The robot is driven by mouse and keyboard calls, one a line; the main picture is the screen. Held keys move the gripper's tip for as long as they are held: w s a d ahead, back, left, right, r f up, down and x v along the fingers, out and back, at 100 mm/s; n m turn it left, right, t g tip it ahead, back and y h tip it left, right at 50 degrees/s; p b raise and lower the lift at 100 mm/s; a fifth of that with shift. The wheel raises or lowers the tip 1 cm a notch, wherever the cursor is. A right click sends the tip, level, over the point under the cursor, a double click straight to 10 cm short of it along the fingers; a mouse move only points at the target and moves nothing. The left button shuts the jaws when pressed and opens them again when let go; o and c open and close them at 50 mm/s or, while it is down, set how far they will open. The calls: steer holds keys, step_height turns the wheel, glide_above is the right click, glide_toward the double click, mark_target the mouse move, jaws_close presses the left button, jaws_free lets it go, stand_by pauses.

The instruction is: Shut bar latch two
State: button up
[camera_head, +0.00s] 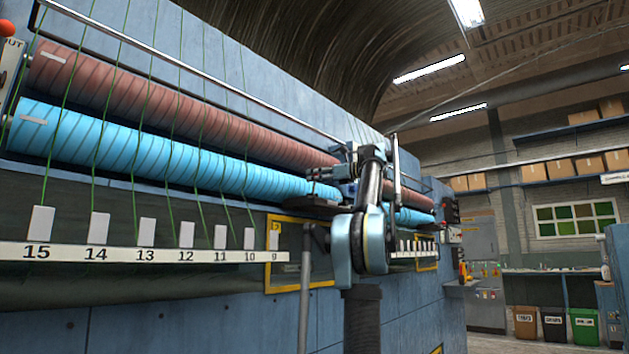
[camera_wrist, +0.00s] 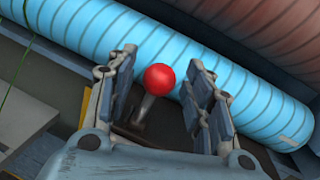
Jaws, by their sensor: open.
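A lever with a round red knob (camera_wrist: 159,78) and a grey metal stem shows in the wrist view. It looks like a bar latch, but its number cannot be read there. My gripper (camera_wrist: 162,62) is open, with one finger on each side of the knob and gaps between knob and pads. The stem slants down and left from the knob to a dark base. In the head view my gripper (camera_head: 325,178) is at the machine front by the light blue roller (camera_head: 150,150); the lever is hidden there.
A reddish-brown roller (camera_head: 150,95) runs above the blue one. Green yarns hang in front of both. A numbered white rail (camera_head: 130,254) and a yellow frame (camera_head: 267,262) lie below. Coloured bins (camera_head: 553,326) stand far right.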

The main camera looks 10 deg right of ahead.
steer(key=shift+w+a, duration=0.25)
steer(key=shift+a, duration=0.05)
jaws_close()
